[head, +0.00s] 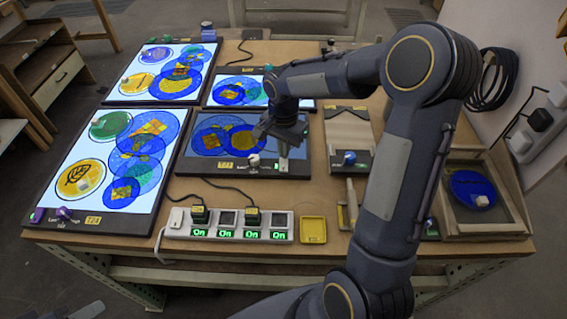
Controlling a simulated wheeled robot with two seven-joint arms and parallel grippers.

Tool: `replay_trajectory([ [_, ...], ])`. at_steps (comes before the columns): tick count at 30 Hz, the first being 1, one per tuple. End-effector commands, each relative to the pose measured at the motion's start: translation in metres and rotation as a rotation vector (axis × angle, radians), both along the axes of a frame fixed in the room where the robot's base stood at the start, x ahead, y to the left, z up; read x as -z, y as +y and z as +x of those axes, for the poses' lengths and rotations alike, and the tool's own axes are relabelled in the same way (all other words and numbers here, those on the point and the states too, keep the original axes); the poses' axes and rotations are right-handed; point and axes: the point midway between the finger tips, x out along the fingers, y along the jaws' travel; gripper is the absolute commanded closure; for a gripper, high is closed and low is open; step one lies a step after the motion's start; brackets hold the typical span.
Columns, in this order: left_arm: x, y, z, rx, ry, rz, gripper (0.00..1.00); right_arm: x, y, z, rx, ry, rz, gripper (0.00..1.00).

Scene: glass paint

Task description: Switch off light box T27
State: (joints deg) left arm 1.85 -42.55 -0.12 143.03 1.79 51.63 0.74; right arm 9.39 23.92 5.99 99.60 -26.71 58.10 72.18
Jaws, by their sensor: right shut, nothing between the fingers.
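Several light boxes lie on the table. The middle one (190,168) has a dark, unlit panel with blue and yellow glass pieces on it. Its yellow tag (227,165) is too small to read surely, so I cannot confirm it is T27. A pale round knob (254,160) sits on its front edge. My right gripper (284,152) is shut and empty, pointing down over the right part of this box's front edge, right of the knob. Whether it touches the box is unclear. A grey part at the bottom left edge may be my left gripper (88,310); its fingers cannot be made out.
Lit boxes stand at left front (150,200), left back (205,57) and behind the middle box (215,87). A power strip (235,225) with several green "On" displays lies in front, beside a yellow tray (313,230). A wooden tray (500,222) with blue glass is at right.

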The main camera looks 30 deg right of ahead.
Motion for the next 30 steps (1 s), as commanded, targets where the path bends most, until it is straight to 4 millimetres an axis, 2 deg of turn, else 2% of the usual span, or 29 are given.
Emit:
replay_trajectory([
  [30, 0.013, 0.0, 0.0, 0.0, 0.0, 0.0, 0.64, 0.016, 0.0, 0.0, -0.001, 0.0, 0.0, 1.0],
])
